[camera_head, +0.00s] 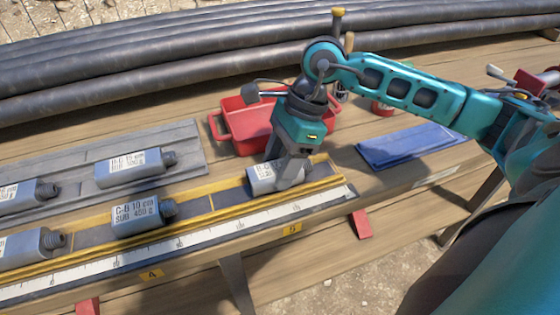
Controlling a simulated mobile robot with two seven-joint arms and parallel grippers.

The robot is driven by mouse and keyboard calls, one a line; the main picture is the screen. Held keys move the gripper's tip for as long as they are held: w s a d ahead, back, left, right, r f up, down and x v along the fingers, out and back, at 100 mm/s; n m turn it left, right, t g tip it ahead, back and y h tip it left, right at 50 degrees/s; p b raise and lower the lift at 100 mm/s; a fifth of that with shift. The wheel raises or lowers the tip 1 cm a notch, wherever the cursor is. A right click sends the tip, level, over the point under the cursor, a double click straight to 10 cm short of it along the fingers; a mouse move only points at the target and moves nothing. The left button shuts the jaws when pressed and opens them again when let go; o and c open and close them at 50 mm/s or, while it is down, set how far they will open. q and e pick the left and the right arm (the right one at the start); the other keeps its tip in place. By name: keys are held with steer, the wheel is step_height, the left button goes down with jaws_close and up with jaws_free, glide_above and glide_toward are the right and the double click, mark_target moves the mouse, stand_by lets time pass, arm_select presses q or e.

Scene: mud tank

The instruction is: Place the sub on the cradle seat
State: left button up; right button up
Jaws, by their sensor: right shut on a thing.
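My right gripper (292,176) points down and is shut on a grey labelled sub (262,181), at the right end of the yellow-edged cradle (228,197). The held sub lies lengthwise over the cradle channel, between its yellow rails; I cannot tell whether it touches the seat. A bare dark stretch of cradle separates the held sub from the C-B one. My left gripper is not in view.
A grey rack (75,178) behind the cradle bears subs (128,168). A red tray (229,130) stands behind my gripper, and a blue folded cloth or sheet (410,146) lies right. A white ruler (180,245) runs along the cradle's front. Thick black pipes (180,62) line the back.

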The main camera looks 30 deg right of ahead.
steer(key=o, duration=1.3)
steer(key=shift+f, duration=0.1)
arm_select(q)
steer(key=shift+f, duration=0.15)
arm_select(e)
steer(key=shift+o, duration=0.2)
steer(key=shift+d+r+p, duration=0.1)
steer(key=shift+r+p, duration=0.2)
steer(key=shift+r, duration=0.1)
arm_select(q)
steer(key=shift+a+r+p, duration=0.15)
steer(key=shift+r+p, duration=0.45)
steer(key=shift+p, duration=0.05)
arm_select(e)
steer(key=v, duration=1.1)
steer(key=shift+r, duration=0.25)
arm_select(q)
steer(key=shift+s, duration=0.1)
